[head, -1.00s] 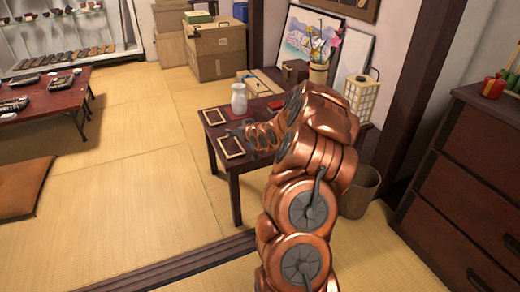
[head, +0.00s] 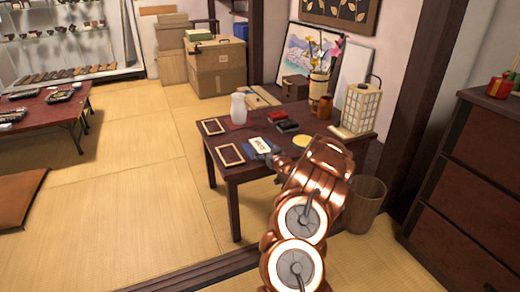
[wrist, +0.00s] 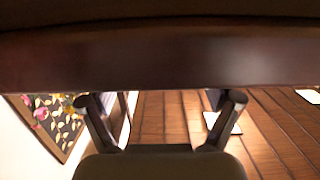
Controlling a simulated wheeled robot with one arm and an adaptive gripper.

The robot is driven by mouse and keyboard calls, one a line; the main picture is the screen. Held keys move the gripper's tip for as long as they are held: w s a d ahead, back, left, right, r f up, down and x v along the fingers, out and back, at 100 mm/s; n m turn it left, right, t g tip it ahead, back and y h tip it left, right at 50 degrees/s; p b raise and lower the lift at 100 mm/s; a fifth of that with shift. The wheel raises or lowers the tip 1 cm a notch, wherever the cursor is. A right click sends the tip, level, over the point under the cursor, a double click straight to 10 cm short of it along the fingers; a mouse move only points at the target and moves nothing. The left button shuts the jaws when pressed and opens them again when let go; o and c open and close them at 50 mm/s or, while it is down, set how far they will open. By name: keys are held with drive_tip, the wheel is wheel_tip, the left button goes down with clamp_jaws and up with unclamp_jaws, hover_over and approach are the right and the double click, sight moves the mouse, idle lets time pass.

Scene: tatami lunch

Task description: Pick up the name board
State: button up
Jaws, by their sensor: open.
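A small white board with dark writing (head: 258,145), which looks like the name board, is on the dark low table (head: 235,178) in the head view. My gripper (head: 270,155) is just right of and in front of it, apparently very close; I cannot tell whether they touch. In the wrist view my gripper (wrist: 165,102) is open, its two fingers wide apart, with nothing seen held between them. A pale flat piece (wrist: 225,122) shows by the right finger there; I cannot tell what it is.
A bin (head: 364,204) stands at right. A dark band (wrist: 160,55) blocks much of the wrist view.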

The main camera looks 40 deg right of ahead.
sight(261, 146)
drive_tip(key=b+x, duration=0.1)
drive_tip(key=x, duration=0.2)
drive_tip(key=shift+s+f+b, duration=0.1)
drive_tip(key=shift+f+b, duration=0.1)
drive_tip(key=shift+b, duration=0.15)
drive_tip(key=shift+x, duration=1.05)
drive_tip(key=shift+r, duration=0.2)
drive_tip(key=c, duration=1.1)
drive_tip(key=shift+c, duration=0.2)
drive_tip(key=shift+r, duration=0.1)
